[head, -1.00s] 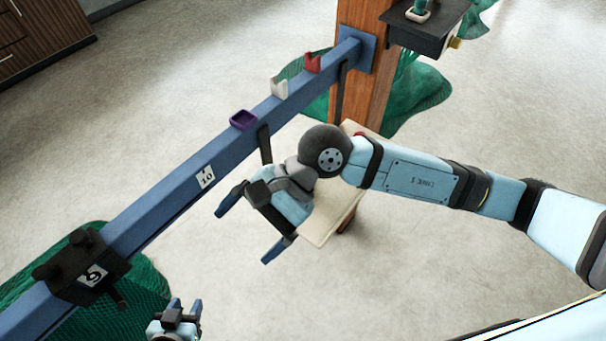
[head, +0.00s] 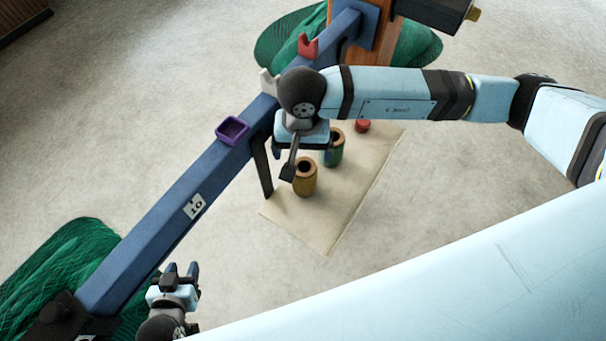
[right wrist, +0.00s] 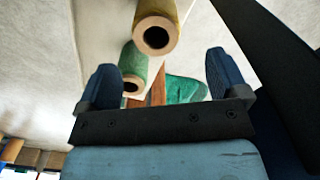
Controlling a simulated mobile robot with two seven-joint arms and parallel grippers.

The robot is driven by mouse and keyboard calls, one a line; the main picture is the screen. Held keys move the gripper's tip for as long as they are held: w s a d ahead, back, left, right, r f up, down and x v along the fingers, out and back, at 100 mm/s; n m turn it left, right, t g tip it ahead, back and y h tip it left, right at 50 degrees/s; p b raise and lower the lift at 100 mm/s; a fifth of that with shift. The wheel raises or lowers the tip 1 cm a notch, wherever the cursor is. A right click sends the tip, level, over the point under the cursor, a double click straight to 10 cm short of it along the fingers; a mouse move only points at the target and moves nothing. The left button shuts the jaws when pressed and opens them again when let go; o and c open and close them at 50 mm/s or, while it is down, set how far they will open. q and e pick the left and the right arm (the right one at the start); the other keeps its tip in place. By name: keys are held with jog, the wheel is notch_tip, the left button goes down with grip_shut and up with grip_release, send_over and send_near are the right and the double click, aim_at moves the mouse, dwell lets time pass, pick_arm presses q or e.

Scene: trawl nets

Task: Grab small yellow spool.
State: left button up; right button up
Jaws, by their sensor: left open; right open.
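The yellow spool (head: 305,178) stands upright on a pale board, a tan-yellow cylinder with a dark hole in its top. In the right wrist view the yellow spool (right wrist: 156,27) shows at the top, beyond and between the fingertips. A green spool (head: 334,148) stands just behind it, and it also shows in the right wrist view (right wrist: 133,68). My right gripper (head: 300,157) is above and beside the spools, open and empty; its fingers also show in the right wrist view (right wrist: 162,75). My left gripper (head: 180,269) is open and empty at the lower left, away from the spools.
The pale board (head: 327,225) has free room at its front. A small red object (head: 362,126) sits at its back. A blue beam (head: 165,215) runs along the left, bearing a purple tray (head: 232,130), a white holder and a red holder (head: 308,46). Green nets (head: 65,265) lie on the floor.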

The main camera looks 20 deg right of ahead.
aim_at(302, 160)
jog(key=shift+f+b, duration=0.35)
jog(key=shift+f, duration=1.6)
jog(key=f, duration=0.5)
jog(key=shift+s+d+f+b, duration=0.1)
jog(key=shift+s+b, duration=0.25)
jog(key=shift+b, duration=0.05)
jog(key=shift+c, duration=0.3)
jog(key=c, duration=1)
